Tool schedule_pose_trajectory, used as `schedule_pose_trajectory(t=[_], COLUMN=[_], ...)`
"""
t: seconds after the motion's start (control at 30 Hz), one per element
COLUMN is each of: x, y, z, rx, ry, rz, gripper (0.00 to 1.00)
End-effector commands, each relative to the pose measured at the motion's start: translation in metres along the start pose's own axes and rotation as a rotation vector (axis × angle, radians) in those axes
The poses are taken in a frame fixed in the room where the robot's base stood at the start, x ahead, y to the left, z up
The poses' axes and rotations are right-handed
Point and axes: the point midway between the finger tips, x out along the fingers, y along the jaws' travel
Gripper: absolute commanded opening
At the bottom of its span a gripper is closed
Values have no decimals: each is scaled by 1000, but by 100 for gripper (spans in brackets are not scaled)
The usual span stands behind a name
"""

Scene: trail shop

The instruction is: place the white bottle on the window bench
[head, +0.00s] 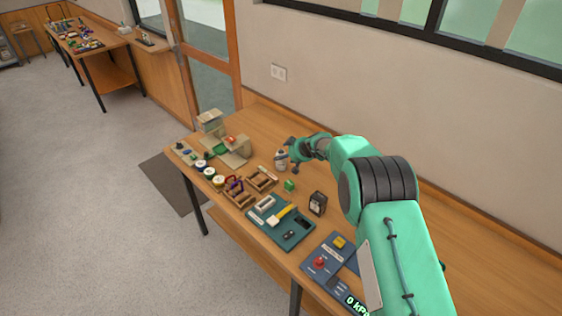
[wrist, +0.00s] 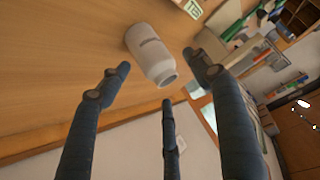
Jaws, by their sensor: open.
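The white bottle (head: 281,160) stands on the long wooden bench (head: 330,172) by the wall, left of my gripper in the head view. In the wrist view the bottle (wrist: 150,54) is pale, with a small dark mark on its side and a grey neck facing my fingers. My gripper (head: 298,154) is open, with its three dark fingers (wrist: 158,77) spread and nothing between them. The bottle lies just past the fingertips, apart from them as far as I can tell. The nearer bench runs below a dark-framed window; I cannot tell whether it is the named window bench.
A small green block (head: 290,186), a dark box (head: 318,203), wooden trays (head: 262,180) and a teal tray (head: 270,228) crowd the bench in front of the bottle. A cardboard box (head: 236,155) is to its left. Another bench (head: 152,42) is by a far window.

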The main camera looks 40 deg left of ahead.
Motion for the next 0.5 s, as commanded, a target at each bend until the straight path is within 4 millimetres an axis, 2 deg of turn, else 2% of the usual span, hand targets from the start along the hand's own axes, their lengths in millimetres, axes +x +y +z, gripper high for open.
schedule_pose_trajectory(t=[0.3,0.5], x=[24,31], y=[0,0], z=[0,-1], rx=[-1,-1], ry=[-1,0], rz=[-1,0], gripper=[63,63])
